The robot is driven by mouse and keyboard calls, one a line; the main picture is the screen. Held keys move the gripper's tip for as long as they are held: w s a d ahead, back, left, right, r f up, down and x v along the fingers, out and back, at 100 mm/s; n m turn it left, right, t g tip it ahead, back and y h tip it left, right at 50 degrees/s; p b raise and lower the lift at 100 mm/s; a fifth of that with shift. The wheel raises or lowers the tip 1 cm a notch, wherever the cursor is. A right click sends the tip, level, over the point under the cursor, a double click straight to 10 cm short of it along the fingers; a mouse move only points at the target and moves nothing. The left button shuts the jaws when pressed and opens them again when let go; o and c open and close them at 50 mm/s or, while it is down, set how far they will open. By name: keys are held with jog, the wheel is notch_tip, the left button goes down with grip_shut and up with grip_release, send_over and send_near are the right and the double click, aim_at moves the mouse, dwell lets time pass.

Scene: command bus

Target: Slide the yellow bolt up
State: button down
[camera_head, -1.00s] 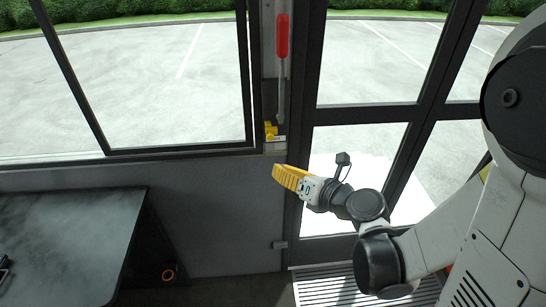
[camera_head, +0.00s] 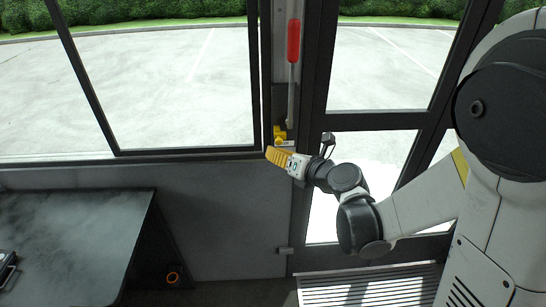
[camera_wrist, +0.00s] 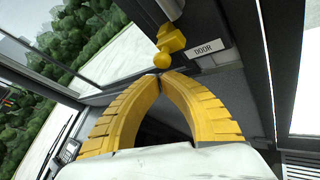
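The yellow bolt (camera_head: 279,133) sits low in the narrow post between the window and the glass door, below a red-handled lever. In the wrist view the bolt (camera_wrist: 172,42) shows a round knob at its lower end, just beyond my fingertips. My gripper (camera_head: 269,153) is just below the bolt in the head view. In the wrist view my gripper (camera_wrist: 160,76) has its two yellow curved fingers meeting at the tips, with nothing seen between them. I cannot tell whether the tips touch the knob.
A lever with a red handle (camera_head: 293,40) rises above the bolt. A "DOOR" label (camera_wrist: 203,49) is right of the bolt. The window frame (camera_head: 185,154) borders the post on the left. A dark table (camera_head: 75,240) stands at lower left. The wall below the window is clear.

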jog(key=shift+r, duration=0.1)
notch_tip(320, 180, up, 9)
jog(key=p, duration=0.6)
jog(key=shift+p, duration=0.4)
notch_tip(320, 180, down, 5)
jog(key=a+b, duration=0.2)
jog(key=b, duration=0.3)
jog(key=r+p+v, duration=0.1)
jog(key=p+v, duration=0.3)
jog(key=v, duration=0.7)
jog(key=shift+a, duration=0.15)
jog(key=shift+w, duration=0.1)
